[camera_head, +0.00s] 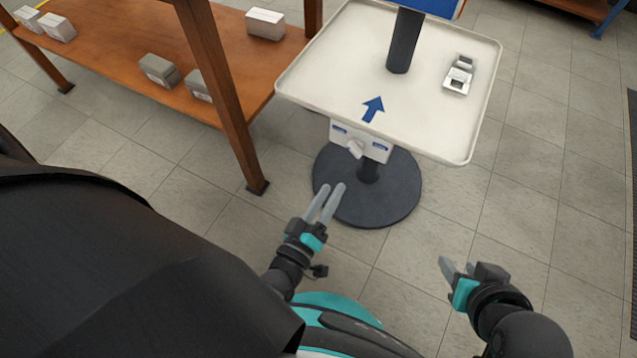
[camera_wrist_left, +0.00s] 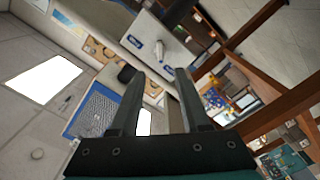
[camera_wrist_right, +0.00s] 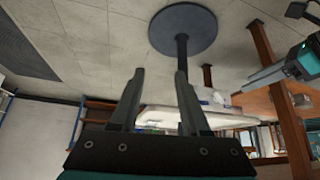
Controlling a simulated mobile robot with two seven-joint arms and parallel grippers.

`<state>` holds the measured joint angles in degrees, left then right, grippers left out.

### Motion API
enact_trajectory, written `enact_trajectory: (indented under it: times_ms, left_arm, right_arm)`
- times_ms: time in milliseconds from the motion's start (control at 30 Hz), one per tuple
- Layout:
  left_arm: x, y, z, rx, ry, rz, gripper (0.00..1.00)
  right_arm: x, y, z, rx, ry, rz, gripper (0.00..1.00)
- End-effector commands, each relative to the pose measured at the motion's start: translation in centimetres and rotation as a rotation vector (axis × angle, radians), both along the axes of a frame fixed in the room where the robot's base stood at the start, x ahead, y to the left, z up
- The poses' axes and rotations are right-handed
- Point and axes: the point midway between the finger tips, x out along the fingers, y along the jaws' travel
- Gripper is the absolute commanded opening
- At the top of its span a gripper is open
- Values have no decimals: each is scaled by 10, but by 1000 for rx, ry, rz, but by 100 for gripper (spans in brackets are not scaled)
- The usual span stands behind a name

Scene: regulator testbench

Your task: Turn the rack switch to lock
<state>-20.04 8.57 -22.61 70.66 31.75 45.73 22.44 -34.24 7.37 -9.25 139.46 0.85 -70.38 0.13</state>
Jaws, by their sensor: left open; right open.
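The rack switch is a light grey knob (camera_head: 355,149) on a white panel (camera_head: 376,151) with blue labels, under the front edge of a white tray stand. In the left wrist view, the panel (camera_wrist_left: 150,38) and the knob (camera_wrist_left: 167,73) show just beyond my fingertips. I cannot read the labels. My left gripper (camera_head: 331,188) is open and empty, below and in front of the knob, pointing up toward it and apart from it. My right gripper (camera_head: 455,266) is open and empty, off to the lower right, away from the stand.
The white tray (camera_head: 340,60) carries a blue arrow (camera_head: 373,108), a dark post (camera_head: 403,42) and a small grey device (camera_head: 459,75). The stand has a round dark base (camera_head: 395,205). A wooden shelf (camera_head: 120,50) with several boxes stands at left.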

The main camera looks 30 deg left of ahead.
Motion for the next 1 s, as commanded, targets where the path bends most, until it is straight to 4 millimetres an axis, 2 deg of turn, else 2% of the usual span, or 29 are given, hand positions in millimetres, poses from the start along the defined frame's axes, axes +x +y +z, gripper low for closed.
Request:
enact_trajectory:
  times_ms: [200,400,1000]
  left_arm:
    - [-29,1,0,2,3,-1,46]
    - [-43,2,0,1,1,0,46]
    - [-45,2,0,1,1,-1,46]
  right_arm:
    - [-14,-14,6,-41,101,-24,46]
    - [-22,-21,8,-60,151,-37,46]
    - [-23,-22,8,-63,160,-39,46]
